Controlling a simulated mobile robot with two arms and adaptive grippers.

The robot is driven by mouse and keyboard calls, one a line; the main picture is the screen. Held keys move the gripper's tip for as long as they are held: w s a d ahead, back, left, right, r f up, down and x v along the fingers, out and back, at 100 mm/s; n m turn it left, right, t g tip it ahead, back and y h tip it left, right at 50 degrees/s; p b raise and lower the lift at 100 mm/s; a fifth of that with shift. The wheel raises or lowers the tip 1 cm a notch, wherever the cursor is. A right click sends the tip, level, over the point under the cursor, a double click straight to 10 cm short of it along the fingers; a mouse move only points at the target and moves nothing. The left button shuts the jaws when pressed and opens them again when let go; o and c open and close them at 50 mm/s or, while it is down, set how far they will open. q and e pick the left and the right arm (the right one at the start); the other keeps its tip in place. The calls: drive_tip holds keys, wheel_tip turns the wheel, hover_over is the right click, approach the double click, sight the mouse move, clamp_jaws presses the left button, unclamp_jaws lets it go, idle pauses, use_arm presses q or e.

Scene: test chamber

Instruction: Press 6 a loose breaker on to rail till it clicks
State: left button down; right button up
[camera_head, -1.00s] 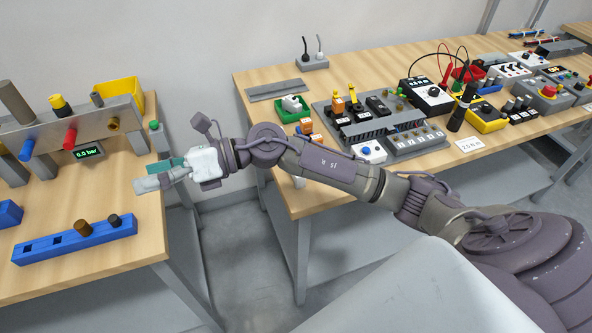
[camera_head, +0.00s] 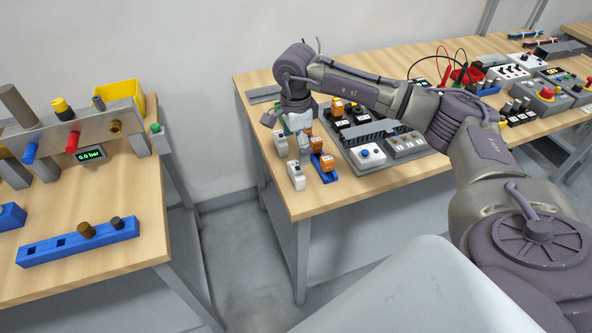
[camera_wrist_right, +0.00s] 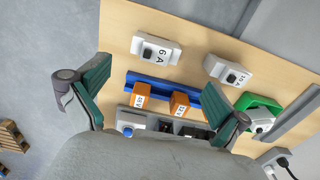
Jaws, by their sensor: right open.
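The loose white 6 A breaker (camera_wrist_right: 157,52) lies on the bench near its left edge; in the head view it is the nearer white block (camera_head: 296,176). The blue rail (camera_wrist_right: 212,98) carries two orange blocks, one (camera_wrist_right: 142,95) nearer and one (camera_wrist_right: 180,104) farther along; the rail also shows in the head view (camera_head: 317,172). My right gripper (camera_head: 301,150) points down above the bench beside the rail, partly hiding it. Its green-padded fingers (camera_wrist_right: 172,86) are wide apart with nothing between them. My left gripper is out of view.
A second white breaker (camera_wrist_right: 229,71) lies farther back. A green tray (camera_wrist_right: 262,103) holding a white item stands beyond the rail. A grey panel with a blue button (camera_head: 368,153) stands right of the rail. Bare bench lies in front.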

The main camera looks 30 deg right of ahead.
sight(296, 166)
wheel_tip(296, 166, down, 3)
drive_tip(key=shift+r, duration=0.1)
drive_tip(key=shift+s+a+f+p, duration=0.1)
drive_tip(key=shift+f+p, duration=0.1)
drive_tip(key=shift+p, duration=0.3)
drive_tip(key=f, duration=0.1)
drive_tip(key=f+p, duration=0.2)
drive_tip(key=shift+s+a+f, duration=0.15)
drive_tip(key=shift+s+f, duration=0.1)
drive_tip(key=shift+f, duration=0.65)
drive_tip(key=c, duration=1.2)
drive_tip(key=shift+r, duration=0.1)
